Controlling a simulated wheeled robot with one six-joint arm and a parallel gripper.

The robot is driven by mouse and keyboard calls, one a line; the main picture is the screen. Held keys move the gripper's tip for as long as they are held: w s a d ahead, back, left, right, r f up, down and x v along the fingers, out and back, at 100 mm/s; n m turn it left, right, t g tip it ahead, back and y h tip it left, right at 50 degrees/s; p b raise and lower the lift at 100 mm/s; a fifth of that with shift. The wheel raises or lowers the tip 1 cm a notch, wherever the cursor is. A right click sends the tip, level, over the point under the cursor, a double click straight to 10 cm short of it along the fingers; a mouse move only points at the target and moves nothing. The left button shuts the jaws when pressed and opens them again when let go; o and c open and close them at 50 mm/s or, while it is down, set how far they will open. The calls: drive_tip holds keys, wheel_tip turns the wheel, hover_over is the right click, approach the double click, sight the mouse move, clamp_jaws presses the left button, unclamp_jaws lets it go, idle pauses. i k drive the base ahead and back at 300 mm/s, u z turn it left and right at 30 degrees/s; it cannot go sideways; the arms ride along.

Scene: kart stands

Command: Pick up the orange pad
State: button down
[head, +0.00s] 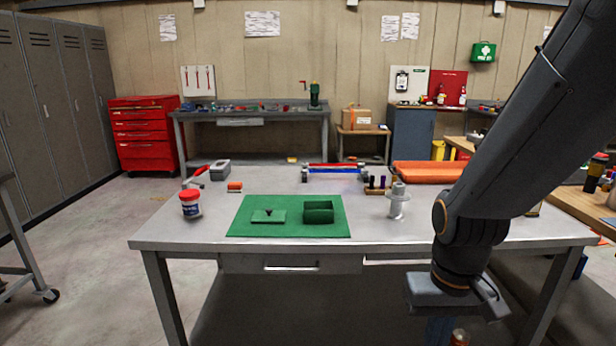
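A long flat orange pad (428,173) lies at the right, at or just beyond the far edge of the grey table (300,255); my arm hides its right end. A much smaller orange piece (235,187) with a pale end lies on the table's back left part; its exact kind is too small to tell. My gripper (455,310) hangs low at the right, in front of the table's near edge and well apart from both orange things. Its fingers are not clear, so I cannot tell if it is open.
A green mat (240,229) holds a green open box (318,212) and a green lid-like piece (268,216). A red-lidded jar (190,205), a pale spindle (397,202) and red and blue bars (335,168) stand around it. The table's front left is clear.

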sight(232, 187)
drive_tip(key=u, duration=0.45)
drive_tip(key=k, duration=0.55)
drive_tip(key=u, duration=1.3)
drive_tip(key=i, duration=1.45)
drive_tip(key=z, duration=0.45)
drive_tip(key=i, duration=0.75)
drive_tip(key=z, duration=0.35)
